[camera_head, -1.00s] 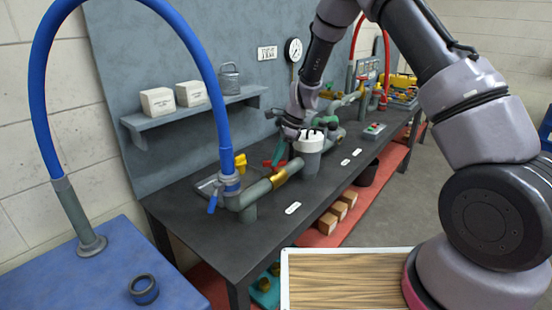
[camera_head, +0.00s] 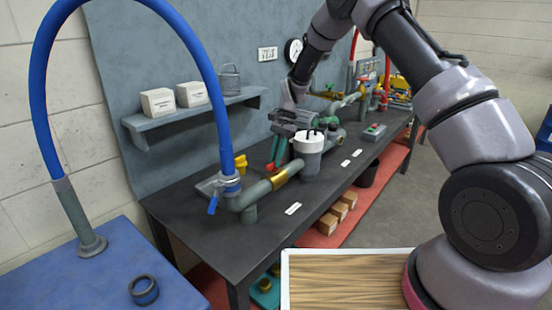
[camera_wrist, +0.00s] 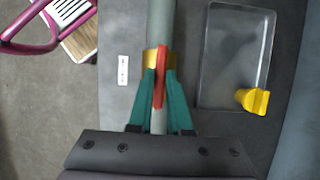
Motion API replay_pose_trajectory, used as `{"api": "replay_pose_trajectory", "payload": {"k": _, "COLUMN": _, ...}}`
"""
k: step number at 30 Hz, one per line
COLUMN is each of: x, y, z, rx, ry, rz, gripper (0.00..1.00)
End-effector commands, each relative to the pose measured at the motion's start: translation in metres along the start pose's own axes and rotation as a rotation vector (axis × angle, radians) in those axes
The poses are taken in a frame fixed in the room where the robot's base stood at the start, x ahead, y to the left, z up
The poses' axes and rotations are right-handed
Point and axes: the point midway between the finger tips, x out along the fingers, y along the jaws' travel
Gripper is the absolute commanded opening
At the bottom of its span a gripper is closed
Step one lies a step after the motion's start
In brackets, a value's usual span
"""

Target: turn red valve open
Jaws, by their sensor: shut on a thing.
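The red valve handle (camera_wrist: 161,70) is a narrow red bar above the grey-green pipe (camera_wrist: 160,20) in the wrist view, close to a brass section (camera_wrist: 150,57). It runs nearly in line with the pipe. My gripper (camera_wrist: 160,85) has green fingers, one on each side of the bar, and is shut on it. In the head view my gripper (camera_head: 277,158) reaches down over the bench beside a white-topped grey cylinder (camera_head: 308,149), with red showing at its fingertips. The valve body is mostly hidden by the fingers.
A blue hose (camera_head: 206,75) arches over the bench's near end. A yellow handle (camera_wrist: 254,101) sits at the corner of a shallow grey tray (camera_wrist: 205,60) right of the pipe. The dark bench top (camera_head: 225,240) is clear at the front.

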Motion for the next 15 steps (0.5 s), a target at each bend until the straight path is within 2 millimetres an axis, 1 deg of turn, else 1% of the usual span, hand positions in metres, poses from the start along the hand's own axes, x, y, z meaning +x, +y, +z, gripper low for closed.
{"api": "replay_pose_trajectory", "payload": {"k": 6, "x": -0.0003, "y": -0.0002, "z": -0.0006, "rx": -0.032, "ry": 0.001, "rz": 0.013, "gripper": 0.0}}
{"api": "replay_pose_trajectory", "payload": {"k": 15, "x": -0.0003, "y": -0.0003, "z": -0.0004, "rx": -0.036, "ry": 0.001, "rz": 0.014, "gripper": 0.0}}
